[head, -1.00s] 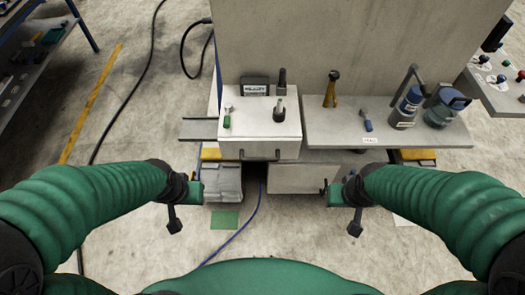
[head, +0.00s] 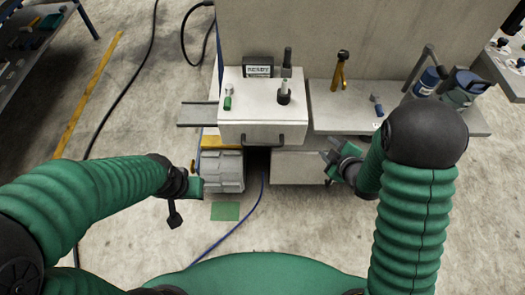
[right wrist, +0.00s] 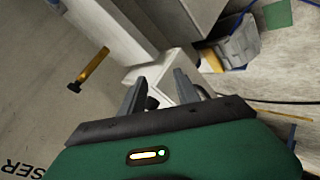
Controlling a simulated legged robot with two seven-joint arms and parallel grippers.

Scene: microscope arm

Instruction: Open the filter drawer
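The white box (head: 262,110) with a dark bar handle (head: 262,139) across its front stands at the middle of the bench; its front is closed. A second pale drawer-like front (head: 297,168) shows below right. I cannot tell from labels which is the filter drawer. My right gripper (head: 334,157) is open and empty, right of and below the handle, not touching it. In the right wrist view the open fingers (right wrist: 160,92) point at a white block (right wrist: 160,68). My left gripper (head: 196,186) hangs left of the box, apart from it; its fingers are unclear.
A shelf (head: 335,120) on the right carries a yellow post (head: 340,70) and blue-capped bottles. On the box are a small READY display (head: 258,67), a green-handled switch and a dark knob. A grey bin (head: 223,171) stands below left. A blue cable (head: 245,215) crosses the floor.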

